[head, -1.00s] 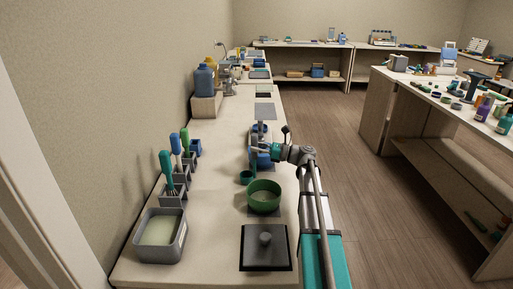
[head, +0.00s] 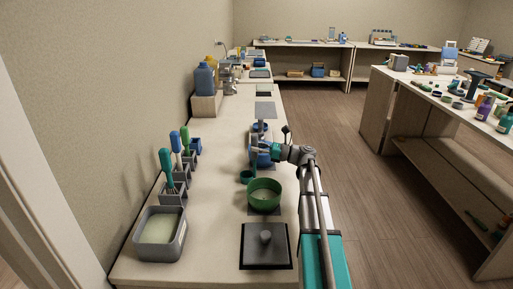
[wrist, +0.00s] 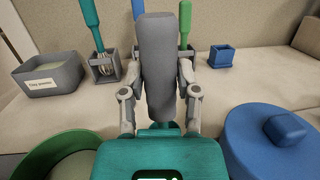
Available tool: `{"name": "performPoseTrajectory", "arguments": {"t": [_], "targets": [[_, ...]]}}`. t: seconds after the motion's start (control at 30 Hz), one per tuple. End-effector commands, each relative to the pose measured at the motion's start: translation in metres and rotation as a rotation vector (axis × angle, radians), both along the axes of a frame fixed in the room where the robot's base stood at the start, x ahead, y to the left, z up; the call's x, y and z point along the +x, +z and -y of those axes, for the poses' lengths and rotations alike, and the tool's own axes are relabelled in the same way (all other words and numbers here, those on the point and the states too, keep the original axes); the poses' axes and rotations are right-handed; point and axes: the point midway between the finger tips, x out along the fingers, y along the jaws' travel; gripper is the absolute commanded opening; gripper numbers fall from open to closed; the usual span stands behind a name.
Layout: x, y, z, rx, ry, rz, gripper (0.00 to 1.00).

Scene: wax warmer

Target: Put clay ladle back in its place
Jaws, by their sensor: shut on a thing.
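My gripper (wrist: 160,105) is shut on the upright grey handle of the clay ladle (wrist: 160,65), which stands between its fingers. In the head view my gripper (head: 262,147) is over the right part of the counter, beside a blue lidded pot. A small teal cup (head: 246,177) shows just below it and looks like the ladle's bowl; the join is hard to make out. An empty blue holder (wrist: 222,56) stands by the wall, right of the tool holders; it also shows in the head view (head: 195,146).
A green pot (head: 264,194) stands close in front of my gripper, and the blue pot (wrist: 270,150) is on its right in the wrist view. Holders with a teal whisk (head: 167,170), blue and green tools line the wall. A grey tub (head: 160,235) and dark lid (head: 265,247) are nearer.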

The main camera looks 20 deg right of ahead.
Motion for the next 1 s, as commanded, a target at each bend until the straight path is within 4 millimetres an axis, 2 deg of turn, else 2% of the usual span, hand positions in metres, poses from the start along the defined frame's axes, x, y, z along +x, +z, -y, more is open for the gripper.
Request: {"name": "performPoseTrajectory", "arguments": {"t": [0.1,0.13,0.3,0.33,1.0], "targets": [[-0.0001,0.0002,-0.0001,0.000,0.000,0.000,0.00],[-0.0001,0.0002,-0.0001,0.000,0.000,0.000,0.47],[0.0000,0.0001,0.0000,0.000,0.000,0.000,0.79],[0.0000,0.0001,0.0000,0.000,0.000,0.000,0.82],[0.0000,0.0000,0.0001,0.000,0.000,0.000,0.82]]}}
